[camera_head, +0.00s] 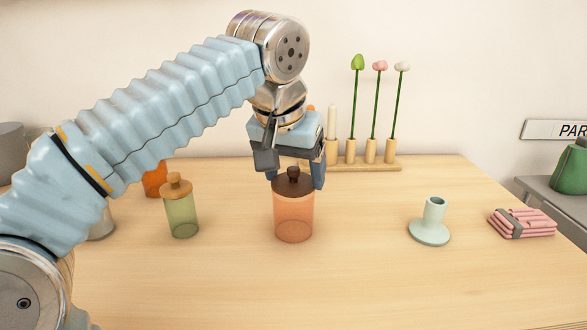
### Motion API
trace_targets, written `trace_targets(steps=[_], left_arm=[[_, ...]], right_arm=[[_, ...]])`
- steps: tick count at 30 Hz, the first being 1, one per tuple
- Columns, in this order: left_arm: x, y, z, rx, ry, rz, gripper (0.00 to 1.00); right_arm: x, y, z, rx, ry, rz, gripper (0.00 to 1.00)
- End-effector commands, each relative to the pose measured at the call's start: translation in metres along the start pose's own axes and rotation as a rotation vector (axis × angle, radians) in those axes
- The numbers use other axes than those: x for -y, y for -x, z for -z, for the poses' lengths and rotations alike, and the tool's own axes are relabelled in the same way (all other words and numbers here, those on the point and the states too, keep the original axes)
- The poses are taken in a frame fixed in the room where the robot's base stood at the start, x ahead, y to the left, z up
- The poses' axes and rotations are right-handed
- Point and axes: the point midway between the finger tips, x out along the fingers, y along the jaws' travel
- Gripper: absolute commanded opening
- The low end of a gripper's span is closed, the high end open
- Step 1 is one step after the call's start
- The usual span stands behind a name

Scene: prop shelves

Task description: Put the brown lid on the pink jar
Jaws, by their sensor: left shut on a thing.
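The pink jar (293,219), see-through and salmon-toned, stands upright in the middle of the table. The dark brown lid (293,187) with a round knob is level at the jar's mouth, lined up over it. I see no clear gap between lid and jar, but cannot tell whether it is fully seated. My left gripper (294,176) points down from above, with its fingers at the lid's knob, and is shut on the lid. Part of the grip is hidden by the near finger. My right gripper is not in view.
A green jar with a tan lid (181,211) stands left of the pink jar, near my left arm. An orange jar (155,180) is partly hidden behind that arm. A wooden flower rack (376,164) is behind. A pale candle holder (430,232) and pink napkins (524,224) lie right.

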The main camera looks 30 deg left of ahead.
Motion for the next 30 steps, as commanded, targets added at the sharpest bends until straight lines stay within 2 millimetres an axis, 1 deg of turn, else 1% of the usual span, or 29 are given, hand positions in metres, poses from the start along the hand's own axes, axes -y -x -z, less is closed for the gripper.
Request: trace_targets(steps=[23, 24, 26, 27, 28, 30], left_arm=[[0.0000, -0.0049, -0.0020, 0.000, 0.000, 0.000, 0.47], [0.0000, -0.0050, -0.0020, 0.000, 0.000, 0.000, 0.82], [0.0000, -0.0050, -0.0020, 0.001, 0.000, 0.000, 0.92], [0.0000, -0.0050, -0.0020, 0.001, 0.000, 0.000, 0.98], [0.0000, -0.0050, -0.0020, 0.001, 0.000, 0.000, 1.00], [0.0001, -0.0050, -0.0020, 0.001, 0.000, 0.000, 1.00]], right_arm=[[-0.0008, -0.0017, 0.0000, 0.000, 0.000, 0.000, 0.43], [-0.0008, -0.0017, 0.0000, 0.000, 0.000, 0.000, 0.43], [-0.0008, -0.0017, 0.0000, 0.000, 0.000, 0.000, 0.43], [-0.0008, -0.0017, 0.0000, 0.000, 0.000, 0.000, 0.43], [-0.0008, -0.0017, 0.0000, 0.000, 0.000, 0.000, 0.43], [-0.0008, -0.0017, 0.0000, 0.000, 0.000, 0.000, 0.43]])
